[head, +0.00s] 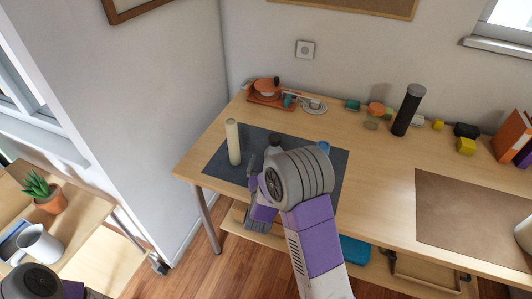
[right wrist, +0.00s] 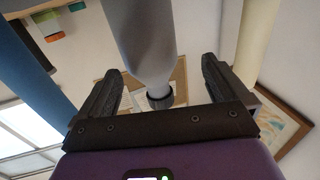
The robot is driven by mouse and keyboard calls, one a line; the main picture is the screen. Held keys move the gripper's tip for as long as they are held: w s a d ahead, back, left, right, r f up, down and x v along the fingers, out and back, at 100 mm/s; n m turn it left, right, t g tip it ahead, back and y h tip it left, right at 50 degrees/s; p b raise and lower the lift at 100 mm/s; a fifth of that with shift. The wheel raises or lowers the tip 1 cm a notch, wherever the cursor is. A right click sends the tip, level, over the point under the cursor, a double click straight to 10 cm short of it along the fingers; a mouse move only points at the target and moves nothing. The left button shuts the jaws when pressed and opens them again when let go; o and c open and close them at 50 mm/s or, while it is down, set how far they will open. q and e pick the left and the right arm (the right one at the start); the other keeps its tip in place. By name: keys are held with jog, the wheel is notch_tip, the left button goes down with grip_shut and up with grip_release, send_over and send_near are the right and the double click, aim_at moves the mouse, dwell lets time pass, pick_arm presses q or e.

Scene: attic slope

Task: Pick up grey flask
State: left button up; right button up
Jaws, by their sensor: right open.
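The grey flask (right wrist: 147,40) stands between the two fingers of my right gripper (right wrist: 160,72) in the right wrist view, its dark cap (right wrist: 160,98) showing. The fingers are apart, with gaps on both sides of the flask. In the head view only the flask's dark top (head: 273,142) shows above my right wrist, which hides the rest. My right gripper (head: 256,186) is low over the dark mat there. My left arm shows only in part at the lower left of the head view, and its fingers are out of view.
A cream cylinder (head: 233,143) stands left of the flask on the dark mat (head: 215,166). A blue item (head: 324,147) is to its right, partly hidden. A black cylinder (head: 408,110), small blocks and an orange pot (head: 266,88) are farther back. A brown mat (head: 470,215) lies bare at right.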

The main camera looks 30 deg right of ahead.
aim_at(275, 152)
jog(key=x, duration=0.2)
jog(key=b+x, duration=0.1)
jog(key=x, duration=0.1)
jog(key=d+x, duration=0.1)
jog(key=x, duration=0.1)
jog(key=shift+s+f, duration=0.25)
jog(key=shift+s, duration=0.05)
jog(key=shift+w+d, duration=0.2)
jog(key=shift+w, duration=0.1)
